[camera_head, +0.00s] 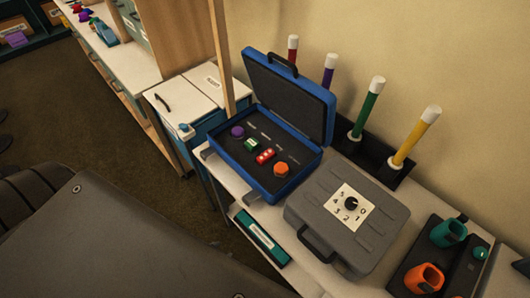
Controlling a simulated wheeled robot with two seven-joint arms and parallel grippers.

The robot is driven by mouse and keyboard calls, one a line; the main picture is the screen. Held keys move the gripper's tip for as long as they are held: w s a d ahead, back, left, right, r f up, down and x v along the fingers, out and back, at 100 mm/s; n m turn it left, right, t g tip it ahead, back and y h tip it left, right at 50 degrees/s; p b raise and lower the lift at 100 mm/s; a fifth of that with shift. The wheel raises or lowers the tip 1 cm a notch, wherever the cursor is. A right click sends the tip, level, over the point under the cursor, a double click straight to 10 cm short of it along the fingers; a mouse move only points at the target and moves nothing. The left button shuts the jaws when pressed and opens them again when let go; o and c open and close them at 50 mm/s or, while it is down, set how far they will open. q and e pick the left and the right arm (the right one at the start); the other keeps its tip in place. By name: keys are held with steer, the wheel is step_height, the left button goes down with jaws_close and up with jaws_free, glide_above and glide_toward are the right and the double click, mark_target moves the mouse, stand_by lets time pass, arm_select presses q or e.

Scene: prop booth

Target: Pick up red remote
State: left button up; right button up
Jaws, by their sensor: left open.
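A small red block-like piece with white marks, the likeliest red remote (265,156), lies on the dark foam floor of an open blue case (228,153). It sits between a green-and-white piece (251,145) and an orange hexagonal knob (281,169). A purple round knob (237,132) is at the case's left. Dark parts, apparently of my left arm and gripper, fill the lower left close to the camera, well apart from the case. The left gripper is open, but I cannot pick out its fingertips. My right gripper is not in view.
A grey case with a numbered dial (349,215) stands right of the blue case. Red, purple, green (368,108) and yellow (415,138) tubes stand upright behind. Orange and teal holders (448,233) are at the right. A teal box (262,240) is on the lower shelf.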

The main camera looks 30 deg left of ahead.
arm_select(q)
steer(key=w+r+t+h+p, duration=0.15)
steer(key=w+r+t, duration=0.4)
steer(key=r, duration=0.85)
step_height(320, 180, up, 22)
steer(key=m+g+b, duration=0.2)
steer(key=b, duration=0.4)
glide_above(265, 155)
steer(key=s+a, duration=0.4)
steer(key=s, duration=0.6)
steer(key=x, duration=0.6)
steer(key=shift+d+r, duration=0.15)
steer(key=shift+d, duration=0.1)
steer(key=shift+x, duration=2.7)
steer(key=shift+s, duration=0.1)
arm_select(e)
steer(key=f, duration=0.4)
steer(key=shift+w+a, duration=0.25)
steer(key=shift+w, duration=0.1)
